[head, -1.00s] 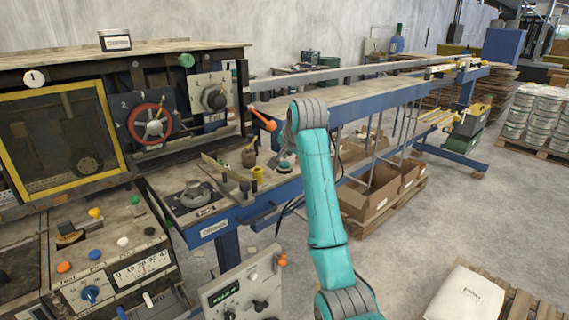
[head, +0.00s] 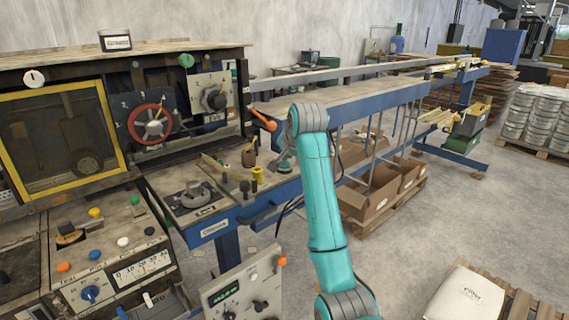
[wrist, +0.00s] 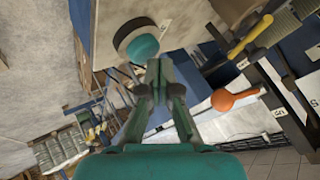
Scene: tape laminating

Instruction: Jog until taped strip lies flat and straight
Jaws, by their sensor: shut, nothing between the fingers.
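My gripper (wrist: 166,72) shows in the wrist view with its two green fingers together and nothing between them. A round knob with a teal top and dark rim (wrist: 140,42) lies just beyond and left of the fingertips; contact cannot be told. In the head view my arm hides the gripper, and a small teal disc (head: 284,167) shows left of the arm over the blue-edged bench (head: 360,100). An orange-ended lever (head: 262,120) juts from the machine; an orange knob also shows in the wrist view (wrist: 222,101). I cannot clearly pick out a taped strip.
The machine at left has a yellow-framed window (head: 65,135), a red handwheel (head: 151,123) and a button panel (head: 110,245). A smaller control box (head: 243,292) stands at front. Cardboard boxes (head: 372,192) lie under the bench. Floor at right is clear before a pallet sack (head: 472,296).

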